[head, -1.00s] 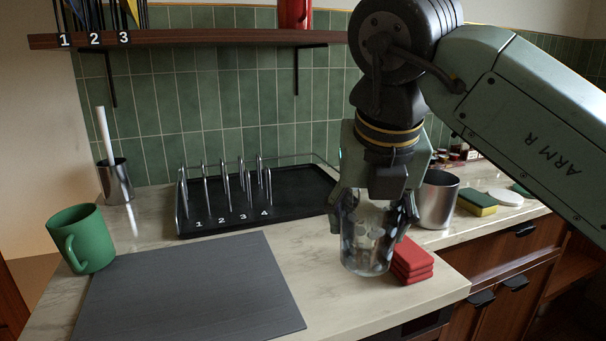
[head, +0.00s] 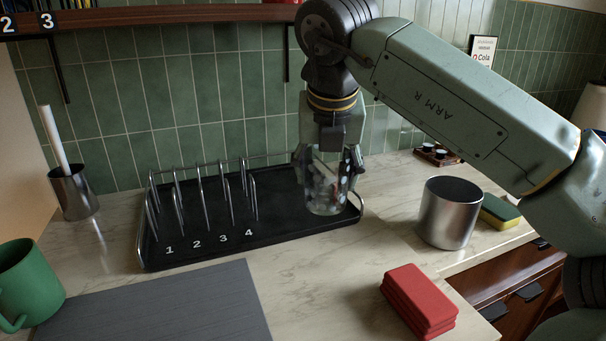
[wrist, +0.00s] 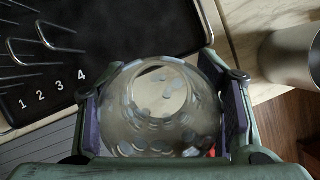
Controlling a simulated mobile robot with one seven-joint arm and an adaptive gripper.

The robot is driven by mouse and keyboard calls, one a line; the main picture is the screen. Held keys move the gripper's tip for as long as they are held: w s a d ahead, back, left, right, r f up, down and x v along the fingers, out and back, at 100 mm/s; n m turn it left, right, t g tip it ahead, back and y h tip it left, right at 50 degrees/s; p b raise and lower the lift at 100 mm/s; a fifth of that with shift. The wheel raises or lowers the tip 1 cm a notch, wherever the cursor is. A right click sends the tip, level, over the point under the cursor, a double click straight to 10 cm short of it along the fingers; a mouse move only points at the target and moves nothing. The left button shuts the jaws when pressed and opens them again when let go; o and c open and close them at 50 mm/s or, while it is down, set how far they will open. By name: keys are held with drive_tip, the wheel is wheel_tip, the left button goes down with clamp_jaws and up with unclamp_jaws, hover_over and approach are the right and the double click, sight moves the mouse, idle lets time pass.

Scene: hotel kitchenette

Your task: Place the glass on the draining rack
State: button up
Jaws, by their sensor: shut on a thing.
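My gripper (head: 328,172) is shut on a clear drinking glass (head: 325,192), which is upright. In the wrist view the glass (wrist: 165,110) sits between the two dark finger pads. In the head view the glass appears over the right end of the black draining rack (head: 290,205), to the right of the wire slots numbered 1 to 4. I cannot tell whether its base touches the tray. The wrist view shows the rack (wrist: 130,30) at the upper left, with its right edge near the glass.
A metal canister (head: 448,212) stands right of the rack, with a sponge (head: 498,212) behind it. Red stacked cloths or blocks (head: 418,300) lie in front. A grey mat (head: 170,310), a green mug (head: 25,285) and a metal cup with a white stick (head: 73,192) are at left.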

drive_tip(key=w+a+p, duration=0.1)
drive_tip(key=w, duration=0.2)
drive_tip(key=w+a+f+p, duration=0.1)
drive_tip(key=w, duration=0.2)
drive_tip(key=w+a+f+p, duration=0.1)
drive_tip(key=w, duration=0.2)
drive_tip(key=shift+a+f, duration=0.25)
drive_tip(key=shift+a, duration=0.05)
drive_tip(key=shift+f+p, duration=1.1)
drive_tip(key=shift+f, duration=0.8)
drive_tip(key=shift+w+a+f, duration=0.1)
drive_tip(key=shift+f, duration=0.25)
drive_tip(key=shift+f, duration=0.1)
drive_tip(key=o, duration=1.4)
drive_tip(key=b+v, duration=0.2)
drive_tip(key=v, duration=1)
